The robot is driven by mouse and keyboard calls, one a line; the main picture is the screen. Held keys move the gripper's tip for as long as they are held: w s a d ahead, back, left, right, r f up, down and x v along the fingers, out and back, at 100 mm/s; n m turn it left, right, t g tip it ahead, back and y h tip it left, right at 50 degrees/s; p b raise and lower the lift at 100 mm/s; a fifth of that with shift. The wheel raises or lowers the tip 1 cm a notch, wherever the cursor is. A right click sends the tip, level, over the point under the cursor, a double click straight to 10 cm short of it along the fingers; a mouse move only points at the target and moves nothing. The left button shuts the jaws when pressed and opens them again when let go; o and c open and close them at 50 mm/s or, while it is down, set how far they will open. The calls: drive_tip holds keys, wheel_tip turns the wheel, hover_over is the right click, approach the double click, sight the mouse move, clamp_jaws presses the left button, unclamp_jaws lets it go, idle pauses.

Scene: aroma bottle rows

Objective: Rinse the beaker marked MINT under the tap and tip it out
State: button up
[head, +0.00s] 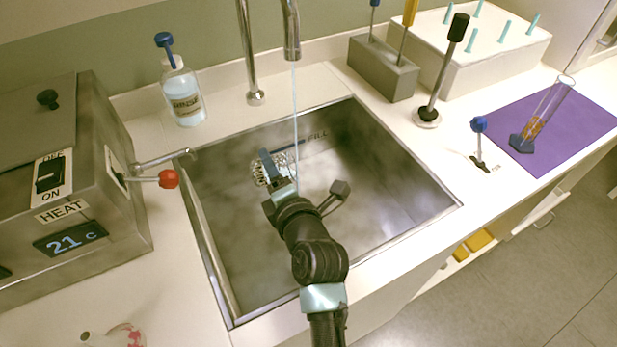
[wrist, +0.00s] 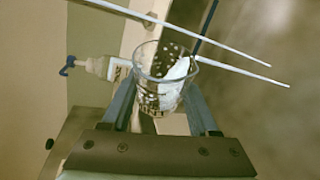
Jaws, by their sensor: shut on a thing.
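My gripper (head: 279,172) is low over the sink (head: 385,215) and shut on a clear glass beaker (head: 260,172). In the head view the gripper hides part of the beaker. In the wrist view the beaker (wrist: 160,92) sits between the two fingers, with dark specks and part of a dark marking on its wall; I cannot read the whole word. The tap (head: 291,40) is running. Its thin stream (head: 295,95) falls close beside the gripper and beaker. Pale streaks cross the wrist view by the beaker's rim; whether water enters it I cannot tell.
A grey heater box (head: 75,185) with a red-knobbed lever (head: 168,179) stands left of the sink. A rinse bottle (head: 184,95) is behind. At right are a grey block (head: 382,68), a white peg rack (head: 480,50), a black-handled lever (head: 440,70) and a glass cylinder (head: 545,110) on a purple mat (head: 575,140).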

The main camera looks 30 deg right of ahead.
drive_tip(key=shift+s+d+r+m+t+b, duration=0.25)
drive_tip(key=shift+d+m+b, duration=0.35)
drive_tip(key=shift+b, duration=1.2)
drive_tip(key=shift+s+d+r+m+t+y+b, duration=0.1)
drive_tip(key=shift+d+r+m+t+y+b, duration=0.25)
drive_tip(key=shift+m+b, duration=0.9)
drive_tip(key=shift+s+d+r+m+t+y+b, duration=0.15)
drive_tip(key=shift+r+m+t+b, duration=0.25)
drive_tip(key=shift+b, duration=1.6)
drive_tip(key=shift+w+a, duration=0.1)
drive_tip(key=shift+a, duration=0.05)
idle(0.4)
drive_tip(key=shift+w+a+f+n+g, duration=0.15)
drive_tip(key=shift+f+n+g, duration=0.15)
drive_tip(key=shift+n, duration=0.35)
drive_tip(key=shift+a+f+n+g, duration=0.15)
drive_tip(key=shift+n+g, duration=0.15)
drive_tip(key=shift+n, duration=0.3)
drive_tip(key=n, duration=0.1)
drive_tip(key=a+f+n+g+h, duration=0.1)
drive_tip(key=n+p, duration=0.1)
drive_tip(key=shift+w+a+f+h, duration=0.2)
drive_tip(key=shift+w+f+h, duration=0.05)
drive_tip(key=shift+h, duration=0.05)
drive_tip(key=shift+a+f+n+g, duration=0.1)
drive_tip(key=shift+f+n+g, duration=0.4)
drive_tip(key=shift+n, duration=0.2)
